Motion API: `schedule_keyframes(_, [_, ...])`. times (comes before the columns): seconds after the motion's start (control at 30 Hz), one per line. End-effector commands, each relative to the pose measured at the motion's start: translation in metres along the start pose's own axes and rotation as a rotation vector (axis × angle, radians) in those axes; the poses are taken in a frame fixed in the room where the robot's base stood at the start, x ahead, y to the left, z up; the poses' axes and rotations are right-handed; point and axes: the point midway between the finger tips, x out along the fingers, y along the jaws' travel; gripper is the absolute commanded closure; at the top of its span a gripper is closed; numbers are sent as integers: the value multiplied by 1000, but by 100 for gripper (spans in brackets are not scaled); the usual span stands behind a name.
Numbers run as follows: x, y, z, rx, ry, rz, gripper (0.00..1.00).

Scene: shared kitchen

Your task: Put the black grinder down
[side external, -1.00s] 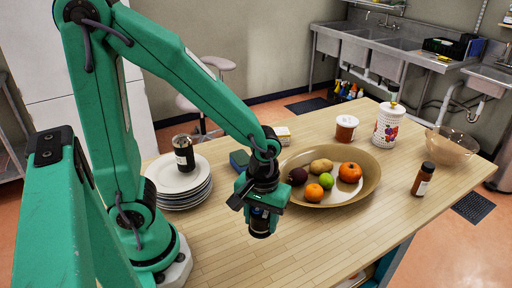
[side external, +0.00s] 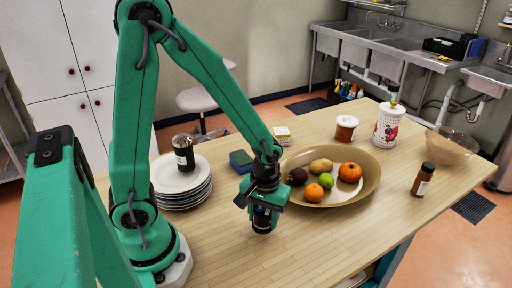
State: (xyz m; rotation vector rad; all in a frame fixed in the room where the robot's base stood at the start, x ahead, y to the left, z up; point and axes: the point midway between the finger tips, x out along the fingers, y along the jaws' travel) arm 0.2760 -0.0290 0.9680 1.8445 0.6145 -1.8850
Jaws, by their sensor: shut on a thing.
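My gripper (side external: 262,203) is shut on the black grinder (side external: 262,223), left of the fruit bowl and over the front part of the wooden table (side external: 310,240). The grinder hangs upright or nearly so below the jaws. Its upper part is hidden by the gripper. Its lower end is at or very close to the tabletop; I cannot tell whether it touches.
A wide bowl (side external: 362,188) of fruit stands just right of my gripper. A plate stack (side external: 183,190) with a dark-labelled jar (side external: 184,155) is to the left. A blue-green sponge (side external: 241,161) lies behind. A brown bottle (side external: 422,180) stands right. The front tabletop is clear.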

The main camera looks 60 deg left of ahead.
Motion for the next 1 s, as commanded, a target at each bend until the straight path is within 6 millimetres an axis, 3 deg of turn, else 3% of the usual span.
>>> schedule_keyframes(0.23, [20, 0, 0, 0, -1, -1, 88])
schedule_keyframes(0.73, [25, 0, 0, 0, -1, -1, 88])
schedule_keyframes(0.77, [26, 0, 0, 0, -1, -1, 54])
schedule_keyframes(0.8, [25, 0, 0, 0, 0, 0, 46])
schedule_keyframes(0.87, [25, 0, 0, 0, 0, 0, 34])
schedule_keyframes(1.0, [25, 0, 0, 0, 0, 0, 34])
